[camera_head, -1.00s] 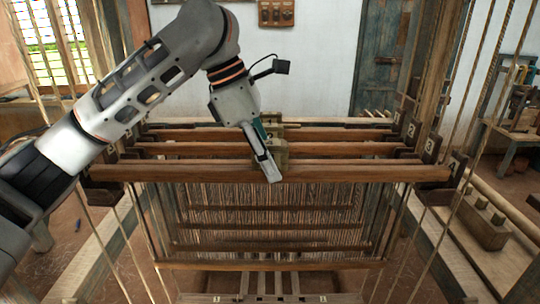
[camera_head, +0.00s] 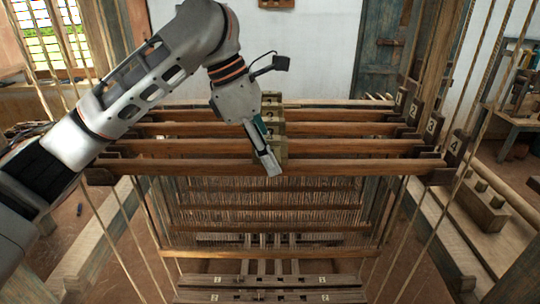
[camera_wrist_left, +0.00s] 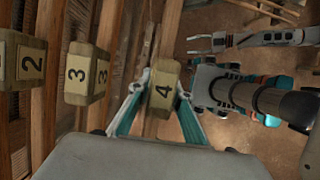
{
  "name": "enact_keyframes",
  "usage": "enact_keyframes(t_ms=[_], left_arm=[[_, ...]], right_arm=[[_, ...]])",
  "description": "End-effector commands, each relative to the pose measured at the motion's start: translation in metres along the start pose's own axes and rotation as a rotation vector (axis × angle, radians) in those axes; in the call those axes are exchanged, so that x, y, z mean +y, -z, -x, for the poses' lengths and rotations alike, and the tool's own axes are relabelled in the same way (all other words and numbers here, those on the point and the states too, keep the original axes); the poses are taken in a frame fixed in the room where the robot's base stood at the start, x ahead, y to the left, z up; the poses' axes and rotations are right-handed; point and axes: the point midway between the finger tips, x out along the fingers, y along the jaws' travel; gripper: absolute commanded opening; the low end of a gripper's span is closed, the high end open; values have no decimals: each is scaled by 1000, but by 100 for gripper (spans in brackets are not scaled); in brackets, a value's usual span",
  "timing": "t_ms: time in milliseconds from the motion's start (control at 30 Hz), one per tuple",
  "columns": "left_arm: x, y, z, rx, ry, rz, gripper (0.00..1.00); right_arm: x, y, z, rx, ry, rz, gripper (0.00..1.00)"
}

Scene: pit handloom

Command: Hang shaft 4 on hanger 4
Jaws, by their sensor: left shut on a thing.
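My left gripper (camera_head: 270,166) is shut on the block marked 4 (camera_wrist_left: 163,92) at the middle of shaft 4, with a finger on each side in the left wrist view. Shaft 4 (camera_head: 200,166) is the nearest wooden bar, roughly level, with heddles and a lower bar below it. Hanger 4 (camera_head: 455,146), a dark plate marked 4, stands at the bar's right end. The bar's right end is close to the hanger's foot; I cannot tell whether it rests there. The left-end seat is not clear. My right gripper (camera_wrist_left: 200,44) shows small in the left wrist view.
Behind shaft 4 hang parallel shafts (camera_head: 190,148), with hanger 3 (camera_head: 433,127) to the right. Blocks marked 3 (camera_wrist_left: 87,75) and 2 (camera_wrist_left: 30,62) lie left of my gripper in the wrist view. Slanting cords (camera_head: 115,240) flank the loom; treadles (camera_head: 270,281) lie below.

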Motion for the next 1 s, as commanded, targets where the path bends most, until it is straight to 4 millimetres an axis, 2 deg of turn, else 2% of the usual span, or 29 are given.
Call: enact_keyframes(t_ms=[233,267,300,333,733,867,1000], left_arm=[[0,0,1,-1,-1,0,0],[0,0,1,-1,-1,0,24],[0,0,1,-1,0,0,34],[0,0,1,-1,0,0,38],[0,0,4,1,0,0,38],[1,0,20,1,-4,0,38],[1,0,48,-1,-5,1,38]], right_arm=[[-1,-3,0,-6,1,0,40],[-1,-4,0,-7,2,0,40],[-1,-4,0,-8,2,0,40],[-1,-5,-1,-9,2,0,40],[-3,-6,0,-11,3,-4,40],[-2,-5,0,-10,2,-3,40],[-2,-5,0,-9,2,-2,40]])
